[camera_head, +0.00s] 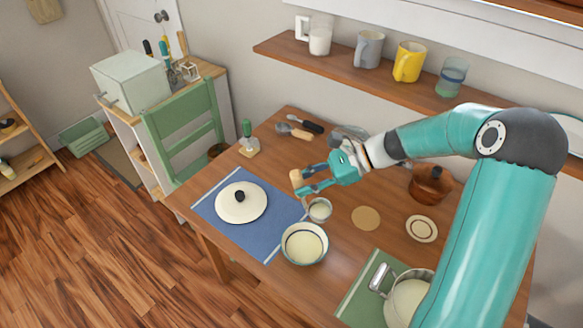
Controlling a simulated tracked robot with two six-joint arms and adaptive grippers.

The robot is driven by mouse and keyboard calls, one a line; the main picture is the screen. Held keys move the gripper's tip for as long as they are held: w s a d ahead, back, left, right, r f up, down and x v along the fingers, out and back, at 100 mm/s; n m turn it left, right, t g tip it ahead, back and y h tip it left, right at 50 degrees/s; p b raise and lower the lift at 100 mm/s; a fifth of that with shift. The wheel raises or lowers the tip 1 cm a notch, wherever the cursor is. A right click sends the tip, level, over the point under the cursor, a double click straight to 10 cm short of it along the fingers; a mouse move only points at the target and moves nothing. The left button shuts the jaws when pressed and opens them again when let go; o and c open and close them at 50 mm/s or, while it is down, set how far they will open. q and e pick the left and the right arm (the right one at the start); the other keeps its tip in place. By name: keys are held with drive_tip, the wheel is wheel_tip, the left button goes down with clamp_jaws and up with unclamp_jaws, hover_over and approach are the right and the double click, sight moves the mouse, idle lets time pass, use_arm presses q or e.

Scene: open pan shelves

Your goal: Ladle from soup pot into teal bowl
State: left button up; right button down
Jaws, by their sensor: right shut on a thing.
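The soup pot (408,300) stands on the green mat at the front right, uncovered, with pale soup inside; my right arm partly hides it. The bowl (305,243) with a dark teal rim sits at the front edge of the blue mat; its inside looks pale cream. My right gripper (309,184) is shut on the ladle, whose wooden handle end (296,178) shows at the fingers. The ladle's metal cup (320,209) holds something pale and shows just behind and right of the bowl. I cannot tell its height. My left gripper is not in view.
A white lid (241,202) lies on the blue mat (212,212). A brown lidded pot (430,184), a small plate (422,229) and a round coaster (366,218) are to the right. A green-handled tool (248,140) stands at the back left. Mugs line the wall shelf (375,80).

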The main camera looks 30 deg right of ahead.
drive_tip(key=shift+d+f+b, duration=0.15)
drive_tip(key=shift+f+b, duration=0.15)
drive_tip(key=shift+f, duration=0.05)
drive_tip(key=f+b, duration=0.1)
drive_tip(key=f, duration=0.1)
drive_tip(key=f+b, duration=0.1)
drive_tip(key=b, duration=0.1)
drive_tip(key=shift+w+a+f, duration=0.1)
drive_tip(key=shift+a+f, duration=0.1)
drive_tip(key=shift+f, duration=0.2)
drive_tip(key=a+b, duration=0.1)
drive_tip(key=a+h+b, duration=0.1)
drive_tip(key=s+a+n+h+b, duration=0.1)
drive_tip(key=shift+s+f, duration=0.1)
drive_tip(key=shift+f, duration=0.2)
drive_tip(key=shift+r, duration=0.1)
drive_tip(key=shift+s, duration=0.15)
drive_tip(key=shift+s+a+f+n+t+h+b, duration=0.15)
drive_tip(key=shift+s+a+f+n+h+b, duration=0.15)
drive_tip(key=shift+a+f+h+b, duration=0.25)
drive_tip(key=shift+s+a+f+n+t+h+b, duration=0.15)
drive_tip(key=shift+a+f+n+h+b, duration=0.2)
drive_tip(key=shift+a+h+b, duration=0.25)
